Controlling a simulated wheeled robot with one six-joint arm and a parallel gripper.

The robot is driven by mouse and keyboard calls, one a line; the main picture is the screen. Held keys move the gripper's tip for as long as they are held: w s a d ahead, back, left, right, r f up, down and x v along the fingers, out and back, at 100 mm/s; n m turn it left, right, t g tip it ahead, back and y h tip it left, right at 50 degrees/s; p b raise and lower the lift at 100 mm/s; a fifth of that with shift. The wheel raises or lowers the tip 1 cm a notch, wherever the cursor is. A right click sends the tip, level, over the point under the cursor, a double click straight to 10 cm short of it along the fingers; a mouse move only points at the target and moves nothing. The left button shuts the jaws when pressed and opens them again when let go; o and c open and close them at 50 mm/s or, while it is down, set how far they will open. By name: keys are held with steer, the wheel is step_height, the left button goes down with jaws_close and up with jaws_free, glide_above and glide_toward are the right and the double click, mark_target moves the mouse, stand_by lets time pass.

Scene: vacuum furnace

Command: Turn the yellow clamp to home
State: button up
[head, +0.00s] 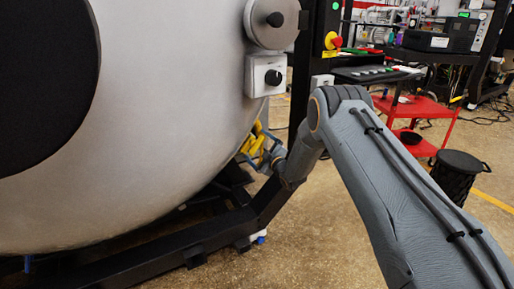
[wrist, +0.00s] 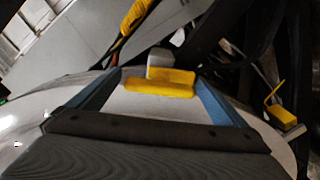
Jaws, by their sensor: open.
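A yellow clamp (wrist: 160,83) with a pale block behind it lies crosswise between the fingers of my gripper (wrist: 158,76) in the wrist view. The two blue fingers are spread wide, one to each side of the clamp, with gaps showing. In the head view yellow clamp parts (head: 257,141) show at the lower right edge of the big vessel, with my gripper (head: 264,158) right at them. The far side of the clamp is hidden, and I cannot tell its exact turn angle.
The grey vessel (head: 170,120) fills the left, on a black frame (head: 140,262). Other yellow parts show in the wrist view, at the top (wrist: 136,14) and right (wrist: 279,116). A red cart (head: 418,108) and black bin (head: 456,174) stand right. Floor between is clear.

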steer(key=shift+w+a, duration=0.15)
steer(key=shift+w, duration=0.1)
steer(key=c, duration=1)
steer(key=shift+c, duration=0.2)
